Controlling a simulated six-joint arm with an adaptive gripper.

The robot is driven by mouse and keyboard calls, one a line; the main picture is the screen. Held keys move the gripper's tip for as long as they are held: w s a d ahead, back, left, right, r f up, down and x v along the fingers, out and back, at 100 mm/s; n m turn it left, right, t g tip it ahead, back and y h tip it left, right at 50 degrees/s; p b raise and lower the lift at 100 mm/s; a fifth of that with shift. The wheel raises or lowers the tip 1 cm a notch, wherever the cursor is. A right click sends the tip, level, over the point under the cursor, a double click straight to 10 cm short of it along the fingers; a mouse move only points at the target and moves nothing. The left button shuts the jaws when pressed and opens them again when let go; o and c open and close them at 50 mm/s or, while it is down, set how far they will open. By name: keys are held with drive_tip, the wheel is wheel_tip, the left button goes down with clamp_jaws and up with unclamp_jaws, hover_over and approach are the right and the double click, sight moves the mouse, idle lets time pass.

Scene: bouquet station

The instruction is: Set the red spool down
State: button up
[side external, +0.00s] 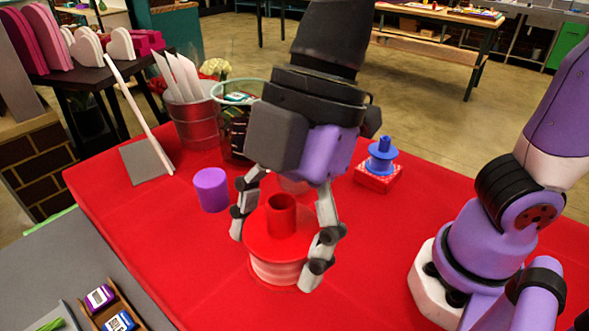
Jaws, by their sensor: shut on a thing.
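The red spool (262,232) is upright in the side external view, with a red hub on a wide red top disc and pale pinkish ribbon wound below. My gripper (278,247) points down over it, with one finger on its left and one on its right, shut on the spool. The spool is low over the red tabletop (400,225); I cannot tell if its bottom touches the cloth. The right finger hides part of its side.
A purple cylinder (211,190) stands close left of my gripper. A blue spool (381,157) sits on a red block (377,179) at back right.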

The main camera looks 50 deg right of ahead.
wheel_tip(320, 180, down, 8)
drive_tip(key=w+d+f, duration=0.1)
drive_tip(key=w+f, duration=0.1)
drive_tip(key=w, duration=0.1)
drive_tip(key=w+d+f, duration=0.2)
drive_tip(key=w, duration=0.2)
drive_tip(key=w+d+f, duration=0.2)
drive_tip(key=w+f, duration=0.1)
drive_tip(key=shift+w, duration=0.25)
drive_tip(key=shift+f, duration=2.05)
drive_tip(key=shift+f, duration=0.1)
drive_tip(key=o, duration=1.1)
drive_tip(key=shift+c, duration=0.2)
